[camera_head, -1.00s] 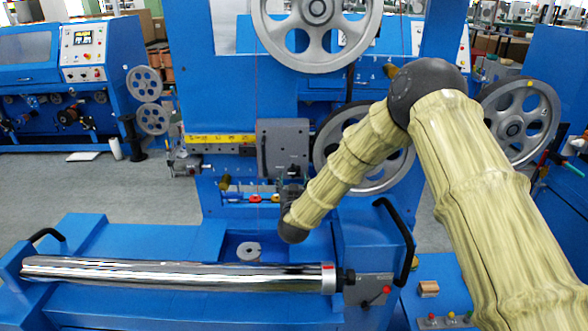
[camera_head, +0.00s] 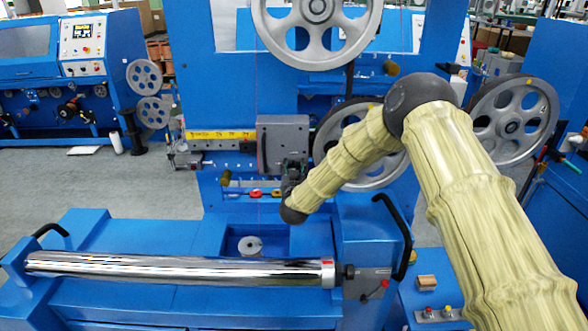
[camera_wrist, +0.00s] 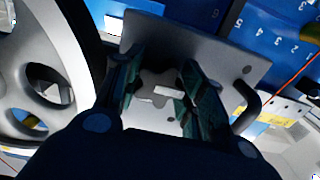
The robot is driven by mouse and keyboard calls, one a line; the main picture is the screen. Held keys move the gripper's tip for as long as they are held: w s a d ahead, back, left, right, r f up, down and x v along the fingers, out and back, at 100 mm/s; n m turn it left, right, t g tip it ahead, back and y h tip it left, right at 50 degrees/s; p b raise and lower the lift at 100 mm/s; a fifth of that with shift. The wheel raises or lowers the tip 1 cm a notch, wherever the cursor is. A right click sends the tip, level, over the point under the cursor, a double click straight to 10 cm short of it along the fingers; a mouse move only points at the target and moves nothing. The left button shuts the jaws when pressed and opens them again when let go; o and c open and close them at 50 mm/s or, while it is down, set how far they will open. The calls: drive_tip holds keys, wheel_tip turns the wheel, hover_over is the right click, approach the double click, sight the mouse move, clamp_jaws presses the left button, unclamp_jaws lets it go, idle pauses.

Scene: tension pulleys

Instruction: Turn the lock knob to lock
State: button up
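The lock knob (camera_wrist: 151,88) is a grey, lobed knob on a grey metal plate (camera_wrist: 205,57) in the wrist view. A pale bar shows beside its middle. My gripper (camera_wrist: 161,80) has its two dark fingers apart, one on each side of the knob. I cannot tell whether they touch it. In the head view my gripper (camera_head: 292,172) is small and dark at the lower right of the grey plate housing (camera_head: 283,142). The knob cannot be made out there.
Spoked pulley wheels (camera_head: 316,25) stand above and to the right of the housing; one (camera_wrist: 40,85) is close left in the wrist view. A chrome roller (camera_head: 180,267) and a black handle (camera_head: 397,235) are in front. Open floor (camera_head: 60,185) lies to the left.

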drive_tip(key=shift+c, duration=1.4)
drive_tip(key=shift+f+b, duration=0.1)
drive_tip(key=shift+b, duration=0.3)
drive_tip(key=m+b, duration=0.2)
drive_tip(key=shift+f+b, duration=0.2)
drive_tip(key=shift+b, duration=0.15)
drive_tip(key=m+b, duration=0.2)
drive_tip(key=b, duration=0.1)
drive_tip(key=shift+b, duration=0.35)
drive_tip(key=m+b, duration=0.5)
drive_tip(key=b, duration=0.1)
drive_tip(key=m+b, duration=0.6)
drive_tip(key=b, duration=0.1)
drive_tip(key=shift+d+r, duration=0.1)
drive_tip(key=shift+r, duration=0.05)
drive_tip(key=shift+r+m+b, duration=0.25)
drive_tip(key=shift+m+b, duration=1.2)
drive_tip(key=shift+m, duration=0.05)
